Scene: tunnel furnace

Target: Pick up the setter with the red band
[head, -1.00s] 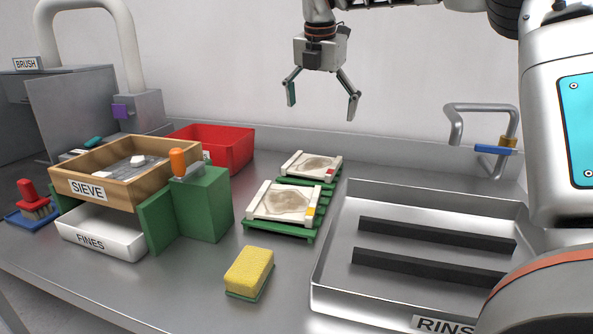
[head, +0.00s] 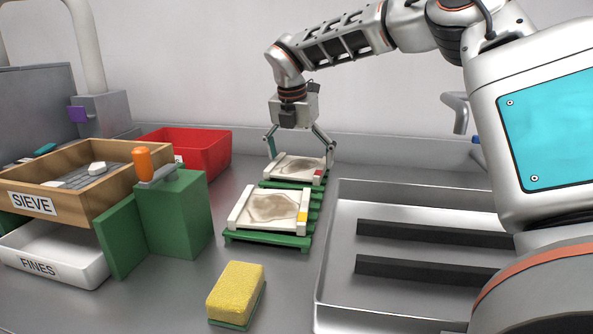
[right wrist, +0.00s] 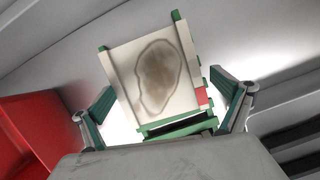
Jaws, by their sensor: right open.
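The setter with the red band (head: 294,168) is a pale square plate with a brown stain, lying on a green rack at the back of the bench. Its red band (head: 318,174) is at its right front corner. My right gripper (head: 300,153) is open right over it, one finger at each side. In the right wrist view the setter (right wrist: 125,62) lies between the two spread fingers (right wrist: 162,85), with a gap on each side. I cannot tell whether the fingertips touch it. My left gripper is not in view.
A setter with a yellow band (head: 268,209) sits on a green rack just in front. A red bin (head: 205,155) stands to the left, a metal rinse tray (head: 335,235) to the right. A yellow sponge (head: 236,290) and a wooden sieve (head: 95,205) are nearer.

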